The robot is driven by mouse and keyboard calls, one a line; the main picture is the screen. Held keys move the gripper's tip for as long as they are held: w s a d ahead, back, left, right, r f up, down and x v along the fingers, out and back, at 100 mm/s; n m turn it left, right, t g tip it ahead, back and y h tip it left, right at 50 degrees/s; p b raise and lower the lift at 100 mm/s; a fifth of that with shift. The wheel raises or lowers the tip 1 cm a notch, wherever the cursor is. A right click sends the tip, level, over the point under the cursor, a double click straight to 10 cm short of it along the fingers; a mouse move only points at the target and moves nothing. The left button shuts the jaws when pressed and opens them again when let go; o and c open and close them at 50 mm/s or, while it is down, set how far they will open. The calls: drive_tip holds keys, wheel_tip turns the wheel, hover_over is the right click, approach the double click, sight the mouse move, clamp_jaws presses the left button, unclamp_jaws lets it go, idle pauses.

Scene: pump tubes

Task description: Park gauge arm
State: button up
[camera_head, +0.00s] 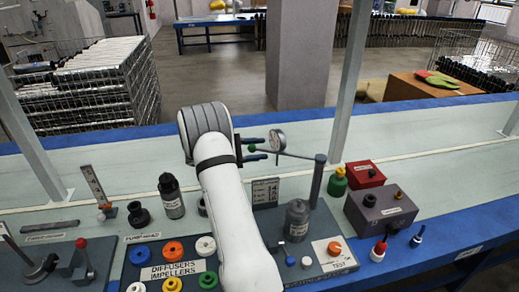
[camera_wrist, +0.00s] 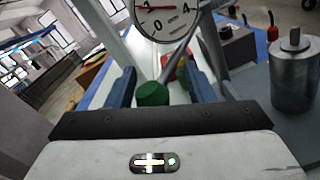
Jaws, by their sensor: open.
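The gauge arm (camera_head: 290,155) is a thin grey bar reaching left from the top of a dark grey post (camera_head: 317,180). A round white dial gauge (camera_head: 277,138) stands on the bar, and it shows cut off at the top of the wrist view (camera_wrist: 166,17). A green ball knob (camera_head: 251,149) is at the arm's free end. My gripper (camera_head: 263,149) is open, its blue fingers on either side of the knob. In the wrist view the knob (camera_wrist: 152,93) sits between the fingers, with gaps visible; I cannot tell if either touches it.
A grey metal cylinder (camera_head: 297,220) stands below the gauge arm, beside the post. A test plate (camera_head: 334,254), a green bottle (camera_head: 338,183), a red box (camera_head: 365,174) and a grey box (camera_head: 380,211) are to the right. A dark bottle (camera_head: 171,196) and coloured rings are left of my arm.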

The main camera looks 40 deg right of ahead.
drive_tip(key=v, duration=0.7)
drive_tip(key=shift+w+a, duration=0.2)
drive_tip(key=shift+a, duration=0.15)
